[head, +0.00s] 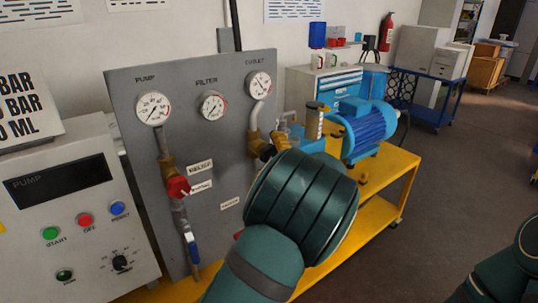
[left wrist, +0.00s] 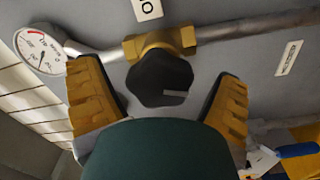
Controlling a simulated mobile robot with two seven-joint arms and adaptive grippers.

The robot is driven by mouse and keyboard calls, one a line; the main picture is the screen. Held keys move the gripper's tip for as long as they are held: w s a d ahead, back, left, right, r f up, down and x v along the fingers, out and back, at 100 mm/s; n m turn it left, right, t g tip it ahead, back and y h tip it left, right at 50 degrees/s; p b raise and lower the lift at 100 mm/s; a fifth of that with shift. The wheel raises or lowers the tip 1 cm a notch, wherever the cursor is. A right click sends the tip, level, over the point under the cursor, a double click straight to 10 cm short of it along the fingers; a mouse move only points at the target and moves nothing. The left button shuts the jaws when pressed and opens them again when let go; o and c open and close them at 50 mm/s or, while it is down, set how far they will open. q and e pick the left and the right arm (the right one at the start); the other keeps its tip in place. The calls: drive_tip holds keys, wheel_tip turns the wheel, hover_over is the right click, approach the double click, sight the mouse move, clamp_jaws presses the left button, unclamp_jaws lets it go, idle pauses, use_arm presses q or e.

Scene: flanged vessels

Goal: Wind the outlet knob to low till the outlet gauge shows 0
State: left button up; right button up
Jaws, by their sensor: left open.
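The outlet gauge (head: 259,84) is a white dial at the upper right of the grey panel (head: 225,150). It also shows at the upper left of the left wrist view (left wrist: 40,48); I cannot read its value surely. The outlet knob (left wrist: 161,79) is black and faceted with a pale mark, on a brass valve body (left wrist: 160,43). My left gripper (left wrist: 163,98) is open, its yellow-padded fingers on either side of the knob, with visible gaps. In the head view my green wrist hides most of the gripper and knob. My right gripper is out of view.
The pump gauge (head: 153,108) and filter gauge (head: 212,106) share the panel. A red knob (head: 178,187) and blue-handled valve (head: 191,246) sit on the left pipe. A blue motor (head: 363,130) stands on a yellow cart (head: 385,185) to the right.

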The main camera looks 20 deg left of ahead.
use_arm(q)
drive_tip(key=c, duration=1.2)
